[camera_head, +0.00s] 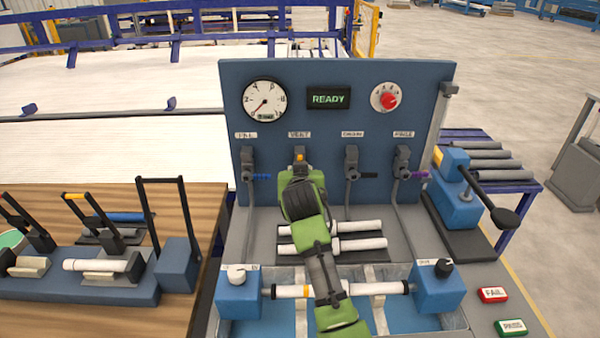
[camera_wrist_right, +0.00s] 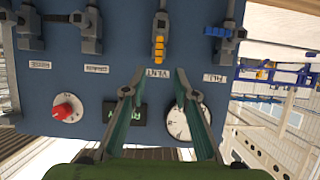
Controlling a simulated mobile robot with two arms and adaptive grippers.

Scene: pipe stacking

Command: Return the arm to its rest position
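My right arm (camera_head: 318,260) is green and black. It reaches up the middle of the head view to the blue panel, ending just below the vent valve (camera_head: 300,160). Its wrist hides the fingers there. In the right wrist view, my right gripper (camera_wrist_right: 158,75) is open and empty, its two fingers apart in front of the panel. The yellow handle of the vent valve (camera_wrist_right: 159,46) shows just past the fingertips, apparently not gripped. My left gripper is not in view.
The panel (camera_head: 420,90) carries a gauge (camera_head: 264,101), a READY display (camera_head: 328,98), a red knob (camera_head: 389,98) and a row of valves. Below, a white pipe (camera_head: 376,289) lies between two blue blocks, partly behind my arm. A wooden bench (camera_head: 120,318) with fixtures stands left.

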